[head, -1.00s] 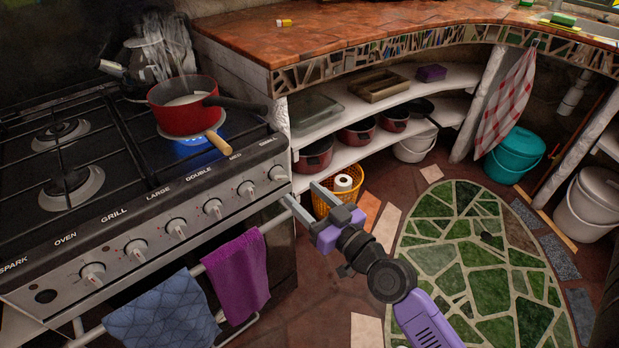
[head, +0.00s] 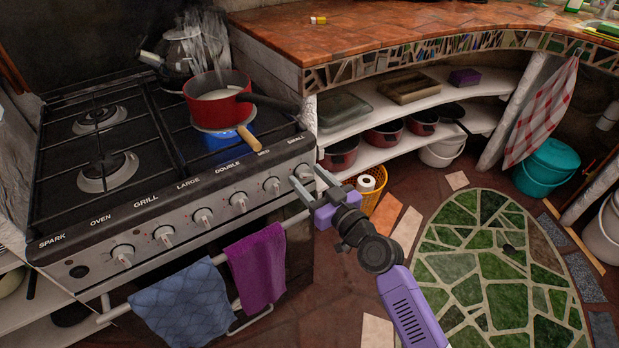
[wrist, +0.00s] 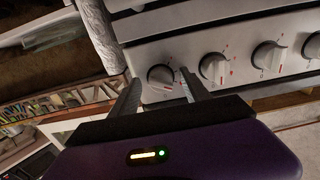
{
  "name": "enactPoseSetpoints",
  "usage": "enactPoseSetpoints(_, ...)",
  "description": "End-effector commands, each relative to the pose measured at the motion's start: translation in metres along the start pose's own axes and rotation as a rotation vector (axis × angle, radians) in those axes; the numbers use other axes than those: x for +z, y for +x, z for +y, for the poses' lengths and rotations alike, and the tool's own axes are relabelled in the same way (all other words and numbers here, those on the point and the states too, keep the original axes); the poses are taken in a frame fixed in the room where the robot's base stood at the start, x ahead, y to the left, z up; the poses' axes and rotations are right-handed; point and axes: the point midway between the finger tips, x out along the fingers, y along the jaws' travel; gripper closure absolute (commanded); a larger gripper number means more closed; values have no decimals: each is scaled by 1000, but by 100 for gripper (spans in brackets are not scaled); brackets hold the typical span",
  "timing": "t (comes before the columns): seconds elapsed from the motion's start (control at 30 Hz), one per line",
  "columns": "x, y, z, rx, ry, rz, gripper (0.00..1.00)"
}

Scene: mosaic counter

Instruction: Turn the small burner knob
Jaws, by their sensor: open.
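The small burner knob (head: 304,173) is a round silver dial at the right end of the stove's front panel, below the label SMALL. My gripper (head: 302,174) is open in front of it, with one finger on each side of the knob in the head view. In the wrist view the small knob (wrist: 160,76) shows between the two fingertips (wrist: 158,80), with a small red mark on its grip. The right fingertip there looks very near the knob's edge. I cannot tell whether either finger touches it.
The medium burner knob (head: 271,185) sits just left of the small one. A red pot (head: 217,107) with a wooden-tipped handle steams over a blue flame (head: 215,138). Purple (head: 257,268) and blue (head: 185,300) towels hang on the oven rail.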

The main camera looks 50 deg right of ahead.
Motion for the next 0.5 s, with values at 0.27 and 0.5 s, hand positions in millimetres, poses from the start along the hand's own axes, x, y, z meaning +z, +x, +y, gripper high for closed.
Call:
enactPoseSetpoints(0.27, 0, 0, 0, 0, 0, 0, 63)
enactPoseSetpoints(0.5, 0, 0, 0, 0, 0, 0, 100)
